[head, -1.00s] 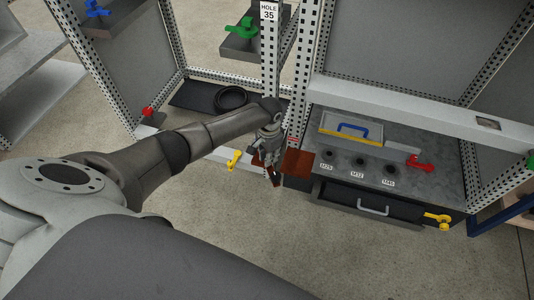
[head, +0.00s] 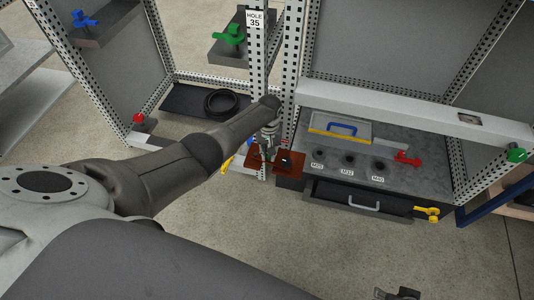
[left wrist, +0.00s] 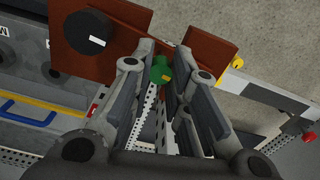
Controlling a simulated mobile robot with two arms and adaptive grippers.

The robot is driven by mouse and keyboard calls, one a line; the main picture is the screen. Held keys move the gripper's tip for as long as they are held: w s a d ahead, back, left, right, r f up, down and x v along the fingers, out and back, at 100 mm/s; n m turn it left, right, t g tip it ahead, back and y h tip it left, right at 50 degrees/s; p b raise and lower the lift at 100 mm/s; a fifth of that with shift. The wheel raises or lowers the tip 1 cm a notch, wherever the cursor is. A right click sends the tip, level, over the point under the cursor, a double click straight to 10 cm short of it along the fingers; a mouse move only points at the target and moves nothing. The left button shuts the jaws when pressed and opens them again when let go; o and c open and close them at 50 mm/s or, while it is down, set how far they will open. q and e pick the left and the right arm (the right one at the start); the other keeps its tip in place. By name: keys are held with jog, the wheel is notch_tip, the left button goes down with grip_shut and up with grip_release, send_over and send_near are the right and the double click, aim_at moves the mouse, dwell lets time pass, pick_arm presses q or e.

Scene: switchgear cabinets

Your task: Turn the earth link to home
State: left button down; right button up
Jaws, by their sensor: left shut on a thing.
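My left gripper (head: 267,154) is at the foot of the perforated post, beside the brown plates. In the left wrist view, its fingers (left wrist: 162,70) are closed around a small green piece with a yellow patch, which appears to be the handle of the earth link. A brown flat plate (left wrist: 212,45), likely the link itself, slants away on the right of the fingers; it also shows in the head view (head: 256,162). A second brown plate (left wrist: 75,30) with a black round knob (left wrist: 85,30) is on the left. The fingers hide where the plates meet. My right gripper (head: 396,293) barely shows at the bottom edge.
A grey bench (head: 420,178) with a blue-handled tray (head: 340,127), a red handle (head: 407,158) and an open drawer (head: 362,201) stands to the right. A yellow handle (head: 227,164) is close on the left. A green handle (head: 230,35) is higher in the cabinet.

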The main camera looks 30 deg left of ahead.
pick_arm(q)
jog(key=shift+w+n, duration=0.45)
jog(key=shift+n, duration=0.25)
pick_arm(e)
jog(key=shift+s+r, duration=0.1)
jog(key=shift+r, duration=0.4)
pick_arm(q)
jog(key=shift+r, duration=0.1)
pick_arm(e)
jog(key=shift+r, duration=0.2)
pick_arm(q)
jog(key=shift+w, duration=0.1)
jog(key=c, duration=1.3)
grip_release()
jog(key=shift+c, duration=0.2)
pick_arm(e)
jog(key=shift+d+f, duration=0.1)
jog(key=shift+f, duration=0.05)
pick_arm(q)
notch_tip(320, 180, up, 12)
